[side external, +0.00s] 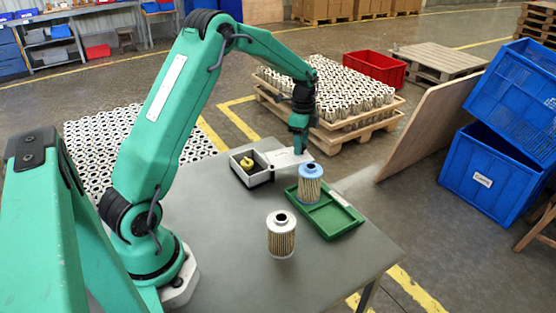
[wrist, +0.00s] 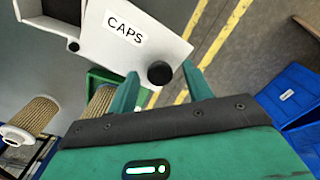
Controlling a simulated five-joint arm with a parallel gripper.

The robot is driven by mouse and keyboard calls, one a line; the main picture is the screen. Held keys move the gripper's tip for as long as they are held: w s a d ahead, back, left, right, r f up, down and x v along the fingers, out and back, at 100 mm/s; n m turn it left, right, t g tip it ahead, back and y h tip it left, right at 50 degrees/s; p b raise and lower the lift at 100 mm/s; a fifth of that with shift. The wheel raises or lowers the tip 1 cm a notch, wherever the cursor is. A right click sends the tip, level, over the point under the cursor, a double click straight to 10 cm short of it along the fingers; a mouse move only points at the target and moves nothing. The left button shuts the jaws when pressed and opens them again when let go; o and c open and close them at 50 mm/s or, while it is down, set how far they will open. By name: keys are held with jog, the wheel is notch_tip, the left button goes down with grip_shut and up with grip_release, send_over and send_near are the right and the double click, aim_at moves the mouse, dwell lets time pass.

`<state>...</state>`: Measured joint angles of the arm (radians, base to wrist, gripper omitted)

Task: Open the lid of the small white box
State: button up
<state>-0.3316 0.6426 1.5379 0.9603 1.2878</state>
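The small white box (side external: 263,179) stands on the grey table with its inside partly uncovered and a yellow object (side external: 247,163) in it. Its white lid (side external: 284,158) sits off to the right, over the box's right side and beyond it. In the wrist view the lid (wrist: 113,51) carries a "CAPS" label and a black knob (wrist: 160,73), with the box's dark opening at its upper left. My gripper (side external: 300,146) is above the lid's right end. In the wrist view my gripper (wrist: 160,70) is open, its fingers on either side of the knob with gaps showing. Finger height against the knob is unclear.
A green tray (side external: 336,228) lies right of the box, holding a blue-topped filter (side external: 310,184). A white-topped filter (side external: 281,236) stands on the table (side external: 220,240) in front. A wooden board (side external: 430,127) and blue crates (side external: 485,177) are beyond the table's right edge.

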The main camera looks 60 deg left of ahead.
jog(key=shift+r, duration=3.9)
jog(key=shift+r, duration=0.1)
jog(key=s+d+r+n+t, duration=0.3)
jog(key=s+d+r+n, duration=0.2)
jog(key=s+d+r, duration=0.55)
jog(key=s+d+n+t, duration=0.1)
jog(key=s+d+n, duration=0.2)
jog(key=s, duration=0.5)
jog(key=s+d+n+t, duration=0.1)
jog(key=s+d+n, duration=0.2)
jog(key=s, duration=0.5)
jog(key=shift+s+d+f+t, duration=0.25)
jog(key=shift+f+t, duration=0.05)
jog(key=shift+f, duration=0.15)
